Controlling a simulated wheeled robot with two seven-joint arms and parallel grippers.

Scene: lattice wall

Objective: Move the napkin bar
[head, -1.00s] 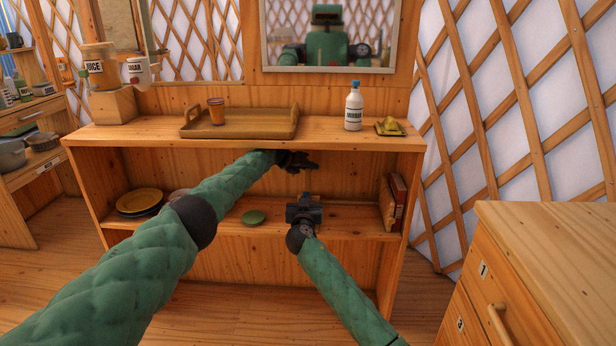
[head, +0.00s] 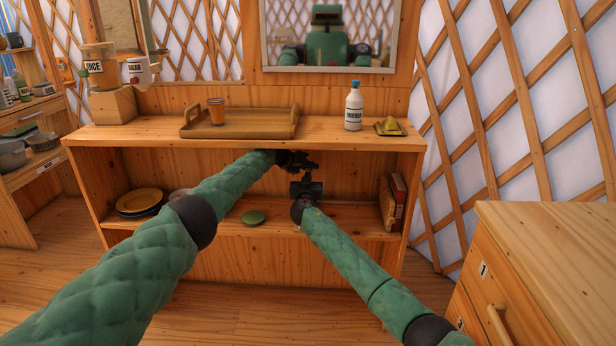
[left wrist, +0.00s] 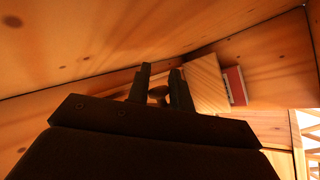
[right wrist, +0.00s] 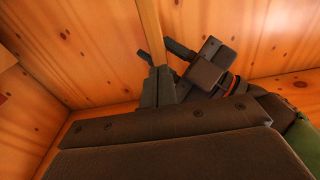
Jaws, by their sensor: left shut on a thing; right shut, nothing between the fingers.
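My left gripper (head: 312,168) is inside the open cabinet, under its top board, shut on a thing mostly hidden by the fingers. In the left wrist view, a small brown part shows between its fingers (left wrist: 161,82). A pale wooden strip, seemingly the napkin bar (right wrist: 148,28), runs down behind my right fingers in the right wrist view; the left gripper (right wrist: 185,60) is close beside it. I cannot tell whether they touch. My right gripper (head: 307,188) is shut and empty, just below the left one; its fingers (right wrist: 158,85) show together in its wrist view.
The cabinet's top (head: 330,130) is close above both grippers. Its shelf holds plates (head: 139,200), a green disc (head: 253,217) and books (head: 393,202). On top are a tray (head: 262,127) with a cup (head: 216,111), a bottle (head: 354,106) and a small dish (head: 390,127).

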